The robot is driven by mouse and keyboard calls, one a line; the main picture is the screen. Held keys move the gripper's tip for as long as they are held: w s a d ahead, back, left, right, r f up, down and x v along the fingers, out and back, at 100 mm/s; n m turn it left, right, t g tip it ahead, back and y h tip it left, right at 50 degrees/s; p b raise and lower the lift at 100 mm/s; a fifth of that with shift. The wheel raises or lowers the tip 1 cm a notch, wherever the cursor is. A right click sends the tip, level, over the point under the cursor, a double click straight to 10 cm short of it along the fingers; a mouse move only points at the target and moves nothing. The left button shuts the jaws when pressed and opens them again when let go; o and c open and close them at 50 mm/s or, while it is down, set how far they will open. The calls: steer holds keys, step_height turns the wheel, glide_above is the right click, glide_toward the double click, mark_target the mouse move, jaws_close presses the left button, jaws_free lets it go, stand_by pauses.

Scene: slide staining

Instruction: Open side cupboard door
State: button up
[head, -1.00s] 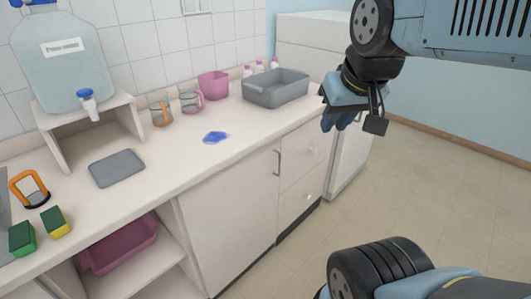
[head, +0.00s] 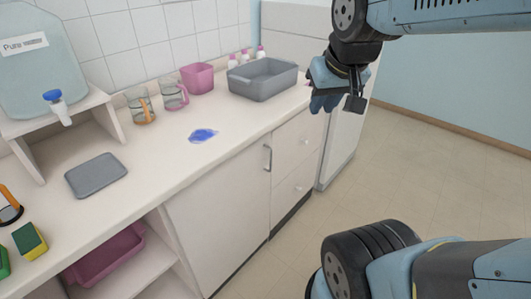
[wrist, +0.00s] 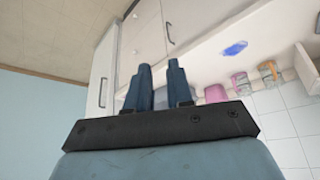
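A tall white side cupboard (head: 341,150) stands past the right end of the counter. In the wrist view its door (wrist: 102,70) appears closed and has a dark upright handle (wrist: 102,92). A second cupboard door (head: 222,215), under the counter, is closed and has a vertical metal handle (head: 267,158). My gripper (head: 324,104) is in the air in front of the tall cupboard, by the counter's right end, and hides part of the cupboard. In the wrist view its two fingers (wrist: 160,84) are apart with nothing between them. It touches neither handle.
Drawers (head: 296,160) with round knobs are right of the counter door. A grey basin (head: 262,82), pink container (head: 197,77) and glass mugs (head: 140,105) stand on the counter (head: 150,165) beside a blue stain (head: 202,135). The floor (head: 420,170) at right is clear.

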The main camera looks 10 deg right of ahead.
steer(key=w+f, duration=0.7)
steer(key=w, duration=0.4)
steer(key=g, duration=0.1)
glide_above(270, 170)
steer(key=shift+n, duration=0.3)
step_height(270, 170, down, 34)
steer(key=shift+w+d+f, duration=0.1)
steer(key=shift+d+f, duration=0.05)
steer(key=shift+w+f, duration=0.15)
steer(key=shift+f, duration=0.4)
jaws_close()
